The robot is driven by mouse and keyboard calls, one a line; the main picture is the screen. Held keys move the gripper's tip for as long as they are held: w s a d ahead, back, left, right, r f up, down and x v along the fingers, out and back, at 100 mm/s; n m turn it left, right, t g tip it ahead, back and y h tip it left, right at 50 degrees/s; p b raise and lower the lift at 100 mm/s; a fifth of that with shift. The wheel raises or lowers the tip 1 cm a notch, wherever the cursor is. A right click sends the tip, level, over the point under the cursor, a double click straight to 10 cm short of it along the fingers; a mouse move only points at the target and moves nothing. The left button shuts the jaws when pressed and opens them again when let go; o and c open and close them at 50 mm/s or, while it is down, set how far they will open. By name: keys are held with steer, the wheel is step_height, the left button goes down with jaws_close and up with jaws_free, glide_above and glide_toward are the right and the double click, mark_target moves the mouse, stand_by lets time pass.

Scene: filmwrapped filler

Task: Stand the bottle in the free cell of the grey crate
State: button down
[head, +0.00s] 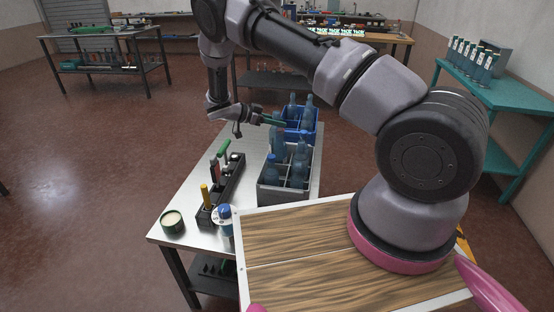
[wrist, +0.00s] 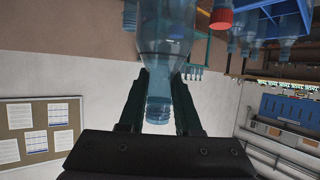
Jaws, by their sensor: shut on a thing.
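My gripper (head: 272,120) is above the far left part of the grey crate (head: 283,199). In the wrist view its two fingers (wrist: 158,100) are closed on the neck of a clear blue bottle (wrist: 167,35). In the head view the held bottle (head: 277,142) looks upright below the gripper, over or partly in the crate's far left; I cannot tell how deep its base is. Other blue bottles (head: 298,172) stand in the grey crate's cells. The free cell is not clearly visible behind the bottles and dividers.
A blue crate (head: 309,138) with bottles stands just behind the grey crate. To the left on the metal table (head: 178,201) are a black rack (head: 207,216) of tools, a round tin (head: 172,222) and a blue-topped container (head: 224,212).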

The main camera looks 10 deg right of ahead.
mark_target(277, 150)
step_height(277, 150, down, 13)
steer(key=shift+r, duration=0.1)
stand_by(0.3)
steer(key=c, duration=0.6)
jaws_free()
